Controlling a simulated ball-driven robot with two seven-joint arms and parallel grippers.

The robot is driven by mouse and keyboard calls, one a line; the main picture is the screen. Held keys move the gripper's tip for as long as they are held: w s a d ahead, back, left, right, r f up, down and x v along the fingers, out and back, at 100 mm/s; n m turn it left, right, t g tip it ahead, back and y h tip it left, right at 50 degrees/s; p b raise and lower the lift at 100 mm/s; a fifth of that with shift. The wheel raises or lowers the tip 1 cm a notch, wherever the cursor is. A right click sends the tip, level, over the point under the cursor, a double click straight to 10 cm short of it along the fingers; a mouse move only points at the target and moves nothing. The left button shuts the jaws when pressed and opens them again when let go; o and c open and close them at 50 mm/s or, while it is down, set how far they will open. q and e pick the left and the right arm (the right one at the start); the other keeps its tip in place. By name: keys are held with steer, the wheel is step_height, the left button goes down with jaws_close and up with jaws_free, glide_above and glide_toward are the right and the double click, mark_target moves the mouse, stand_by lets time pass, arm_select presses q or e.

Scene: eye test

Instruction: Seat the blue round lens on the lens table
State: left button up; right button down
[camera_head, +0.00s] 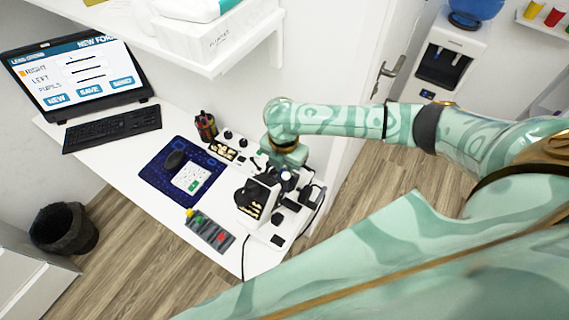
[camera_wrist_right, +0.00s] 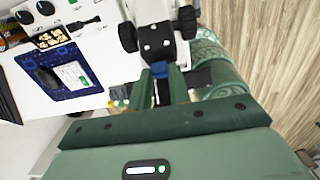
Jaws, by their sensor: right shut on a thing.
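My right gripper (camera_wrist_right: 161,86) is shut on a small blue thing, which I take to be the blue round lens (camera_wrist_right: 160,70). Only a small part of the lens shows between the fingertips. In the head view my right gripper (camera_head: 287,156) reaches down over the desk at the white and black lens instrument (camera_head: 262,190). The instrument (camera_wrist_right: 154,38) also shows just beyond the fingertips in the wrist view. I cannot make out its lens table clearly, nor whether the lens touches it. My left gripper is not in view.
A shelf (camera_head: 225,62) overhangs the back. The instrument stands near the desk's right edge.

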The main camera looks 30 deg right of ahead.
steer(key=shift+s+a+f, duration=0.1)
steer(key=shift+a+f, duration=0.1)
steer(key=shift+f, duration=0.2)
stand_by(0.8)
steer(key=c, duration=1.2)
jaws_free()
steer(key=shift+c, duration=0.2)
step_height(320, 180, up, 16)
steer(key=p, duration=0.4)
steer(key=shift+r, duration=0.15)
steer(key=shift+a, duration=0.15)
